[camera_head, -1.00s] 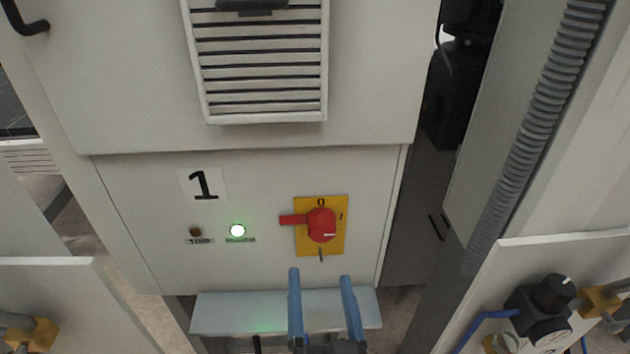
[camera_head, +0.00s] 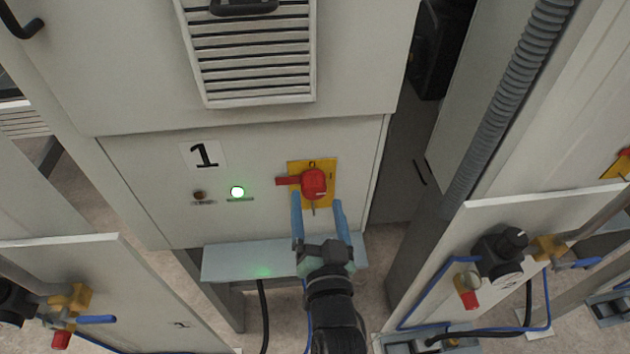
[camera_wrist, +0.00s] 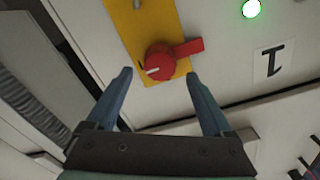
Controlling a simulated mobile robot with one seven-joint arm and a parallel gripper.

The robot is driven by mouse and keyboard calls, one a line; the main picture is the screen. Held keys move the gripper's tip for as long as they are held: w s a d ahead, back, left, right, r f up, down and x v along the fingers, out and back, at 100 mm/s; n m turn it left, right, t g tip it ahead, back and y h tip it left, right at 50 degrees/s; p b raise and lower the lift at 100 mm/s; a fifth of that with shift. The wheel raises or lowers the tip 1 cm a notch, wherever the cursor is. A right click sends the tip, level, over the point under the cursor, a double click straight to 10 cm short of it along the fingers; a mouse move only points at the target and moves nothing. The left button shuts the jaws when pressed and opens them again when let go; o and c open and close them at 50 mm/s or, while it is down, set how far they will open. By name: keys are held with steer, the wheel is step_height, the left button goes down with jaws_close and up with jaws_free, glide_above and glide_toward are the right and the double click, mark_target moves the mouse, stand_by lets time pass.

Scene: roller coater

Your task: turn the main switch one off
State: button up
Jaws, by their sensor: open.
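The main switch one is a red rotary knob (camera_head: 314,183) on a yellow plate (camera_head: 325,166), on the cabinet panel marked "1" (camera_head: 205,155). Its red handle points left in the head view, and a white mark shows on the knob. The knob also shows in the wrist view (camera_wrist: 159,62), upside down. A green lamp (camera_head: 237,191) glows left of the switch. My gripper (camera_head: 317,202) is open and empty, its two blue fingers just below the knob. In the wrist view the fingertips (camera_wrist: 158,74) are on either side of the knob's line; contact cannot be told.
A grey ledge (camera_head: 232,262) juts out below the switch panel. A vent grille (camera_head: 250,60) is above it. A corrugated hose (camera_head: 505,95) runs down at the right, with valve and gauge units (camera_head: 500,255) on a lower panel. A black cable (camera_head: 263,310) hangs below the ledge.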

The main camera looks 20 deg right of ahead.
mark_target(316, 193)
steer(key=shift+x, duration=2.4)
steer(key=shift+c, duration=0.3)
jaws_close()
